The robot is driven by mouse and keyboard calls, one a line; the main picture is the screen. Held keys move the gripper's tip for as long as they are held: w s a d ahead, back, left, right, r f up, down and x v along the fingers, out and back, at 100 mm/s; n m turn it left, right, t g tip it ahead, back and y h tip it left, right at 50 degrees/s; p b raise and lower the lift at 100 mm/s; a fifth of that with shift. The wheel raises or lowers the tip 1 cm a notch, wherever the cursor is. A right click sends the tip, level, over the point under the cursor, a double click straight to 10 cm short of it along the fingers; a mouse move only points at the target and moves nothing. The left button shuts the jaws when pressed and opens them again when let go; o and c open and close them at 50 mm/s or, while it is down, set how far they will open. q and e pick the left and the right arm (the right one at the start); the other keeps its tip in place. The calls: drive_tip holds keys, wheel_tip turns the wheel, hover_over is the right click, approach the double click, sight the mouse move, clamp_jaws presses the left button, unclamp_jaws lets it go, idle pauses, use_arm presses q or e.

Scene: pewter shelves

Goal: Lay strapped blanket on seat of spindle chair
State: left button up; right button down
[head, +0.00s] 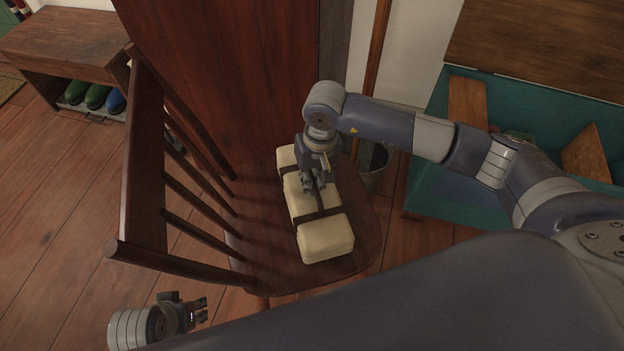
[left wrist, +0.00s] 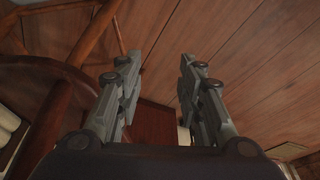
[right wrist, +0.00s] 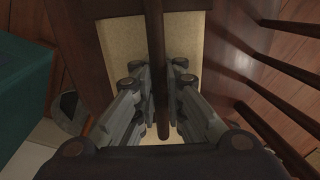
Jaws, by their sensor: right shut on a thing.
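The strapped blanket (head: 325,237) is a cream folded bundle with dark straps. It lies on the seat of the spindle chair (head: 262,240), which is dark brown wood with a slatted back on the left. My right gripper (head: 318,187) points down at the middle of the blanket, shut on its dark strap; the right wrist view shows the strap between the fingers (right wrist: 161,105) over the cream cloth (right wrist: 122,55). My left gripper (head: 203,310) is low at the left of the head view, apart from the chair. In the left wrist view its fingers (left wrist: 157,75) are spread and empty.
An open chest (head: 450,195) with teal lining stands at the right. A grey bucket (head: 373,165) is behind the seat. A low bench (head: 65,40) with shoes (head: 97,97) is at the far left. A dark red wooden cabinet (head: 225,70) stands behind the chair.

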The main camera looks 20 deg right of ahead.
drive_tip(key=c, duration=1.7)
unclamp_jaws()
use_arm(q)
drive_tip(key=shift+r, duration=0.5)
use_arm(e)
drive_tip(key=shift+o, duration=0.2)
